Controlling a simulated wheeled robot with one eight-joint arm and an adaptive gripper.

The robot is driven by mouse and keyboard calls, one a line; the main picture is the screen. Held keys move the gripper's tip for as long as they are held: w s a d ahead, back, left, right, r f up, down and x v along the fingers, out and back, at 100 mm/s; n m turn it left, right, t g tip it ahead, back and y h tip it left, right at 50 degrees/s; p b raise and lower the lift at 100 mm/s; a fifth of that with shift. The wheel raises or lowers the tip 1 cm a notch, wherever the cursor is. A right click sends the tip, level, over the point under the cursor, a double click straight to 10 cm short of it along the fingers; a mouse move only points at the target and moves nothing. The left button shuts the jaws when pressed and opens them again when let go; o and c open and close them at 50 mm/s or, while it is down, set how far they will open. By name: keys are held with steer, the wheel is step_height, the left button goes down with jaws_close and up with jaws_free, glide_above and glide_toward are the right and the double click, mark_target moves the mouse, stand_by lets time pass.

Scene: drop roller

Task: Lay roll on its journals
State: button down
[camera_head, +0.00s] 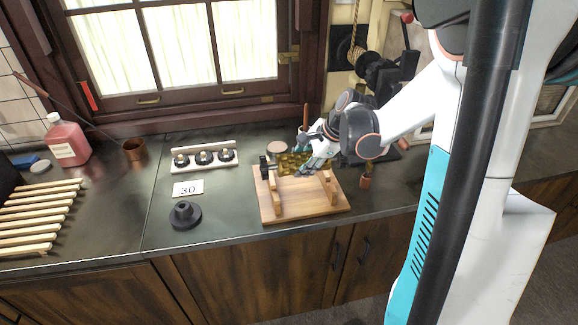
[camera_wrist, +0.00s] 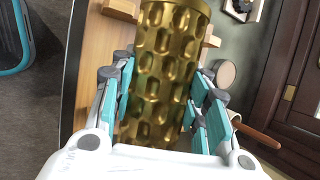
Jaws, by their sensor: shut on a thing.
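A brass-gold roll (camera_head: 290,163) with a dimpled surface is at the back of a wooden stand (camera_head: 300,207). The stand has a flat board and wooden uprights at its left (camera_head: 276,197) and right (camera_head: 331,188). My gripper (camera_head: 304,166) reaches in from the right and is shut on the roll. In the wrist view, the roll (camera_wrist: 163,65) lies lengthwise between my teal finger pads (camera_wrist: 162,88), with the board (camera_wrist: 95,60) below it. Its near end is hidden by my gripper. I cannot tell whether its journals touch the uprights.
A holder with several dark knobs (camera_head: 204,157), a card reading 30 (camera_head: 188,188) and a black flanged piece (camera_head: 185,215) stand left of the stand. A round-lidded item (camera_head: 277,148) is close behind.

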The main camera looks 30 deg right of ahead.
steer(key=shift+f+b, duration=3.6)
steer(key=shift+f, duration=1.15)
steer(key=c, duration=0.8)
jaws_free()
steer(key=shift+s, duration=0.1)
steer(key=shift+d, duration=0.1)
steer(key=v, duration=1.2)
